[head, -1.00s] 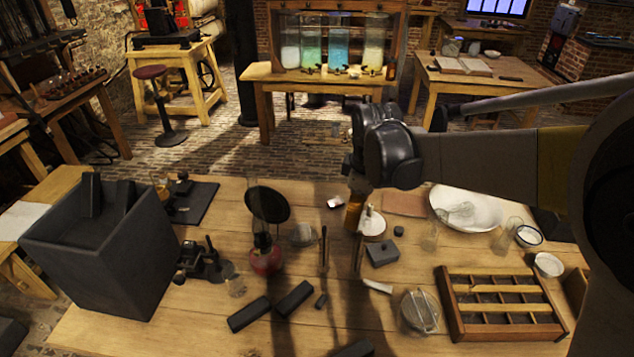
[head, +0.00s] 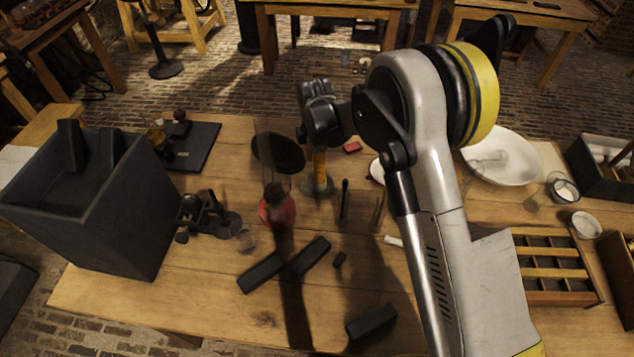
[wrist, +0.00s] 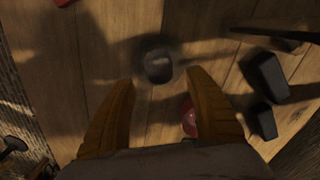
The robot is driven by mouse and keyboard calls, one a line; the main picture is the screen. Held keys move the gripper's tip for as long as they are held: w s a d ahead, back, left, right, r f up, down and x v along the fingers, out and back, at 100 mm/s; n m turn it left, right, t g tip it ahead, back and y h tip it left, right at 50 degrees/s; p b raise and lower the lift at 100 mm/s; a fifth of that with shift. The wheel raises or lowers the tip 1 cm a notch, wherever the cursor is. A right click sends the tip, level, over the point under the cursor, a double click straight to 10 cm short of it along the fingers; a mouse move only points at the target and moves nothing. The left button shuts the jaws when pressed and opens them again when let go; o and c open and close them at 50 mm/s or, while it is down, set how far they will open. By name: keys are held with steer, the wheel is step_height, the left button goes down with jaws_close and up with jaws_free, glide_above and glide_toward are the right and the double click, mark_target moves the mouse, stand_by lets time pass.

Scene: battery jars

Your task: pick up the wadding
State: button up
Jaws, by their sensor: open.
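A small grey rounded lump in what looks like a clear round dish (wrist: 158,66) lies on the table in the wrist view; it may be the wadding, but the view is dim. My gripper (wrist: 161,80) is open and empty, with its two orange fingertips on either side of the lump's near edge in the picture. In the head view my gripper (head: 319,178) points down, and the dish (head: 317,189) shows partly behind its tips. I cannot tell how far above the lump the fingertips are.
A red-based lamp (head: 276,207) with a dark round shade stands close left of my gripper. A thin dark upright rod (head: 344,200) stands to the right. Dark blocks (head: 311,256) lie nearer the front. A large dark box (head: 90,215) stands at the left.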

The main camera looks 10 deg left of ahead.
steer(key=f, duration=0.1)
steer(key=f+b, duration=0.1)
steer(key=f, duration=0.3)
steer(key=shift+w+d+b, duration=0.1)
steer(key=shift+d+b, duration=0.15)
steer(key=shift+b, duration=0.15)
steer(key=c, duration=1)
steer(key=shift+o, duration=0.2)
step_height(320, 180, up, 10)
steer(key=p, duration=0.3)
steer(key=shift+c, duration=1)
steer(key=shift+r, duration=0.1)
